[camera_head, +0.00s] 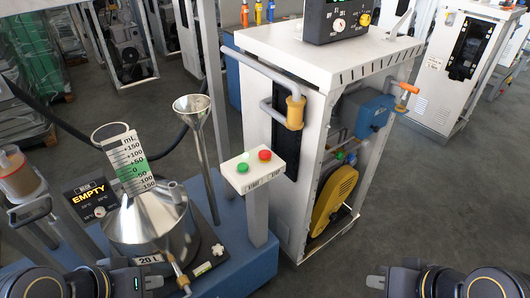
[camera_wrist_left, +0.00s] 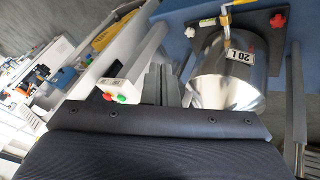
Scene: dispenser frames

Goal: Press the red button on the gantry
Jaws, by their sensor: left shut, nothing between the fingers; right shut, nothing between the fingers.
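The red button (camera_head: 264,155) sits on the top of a small white box (camera_head: 240,181), right of a green button (camera_head: 242,168). The box stands on a grey post near the middle of the head view. In the left wrist view the red button (camera_wrist_left: 108,97) and green button (camera_wrist_left: 124,99) show left of centre. My left gripper (camera_head: 153,282) is shut and empty at the lower left, below and left of the box, apart from it. My right gripper (camera_head: 376,282) is shut and empty at the lower right, away from the box.
A steel 20 L vessel (camera_head: 150,228) with a funnel top and an EMPTY display (camera_head: 90,199) stands left of the box. A tall steel funnel (camera_head: 192,110) is behind it. A white machine cabinet (camera_head: 315,60) stands behind the box. Floor at right is clear.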

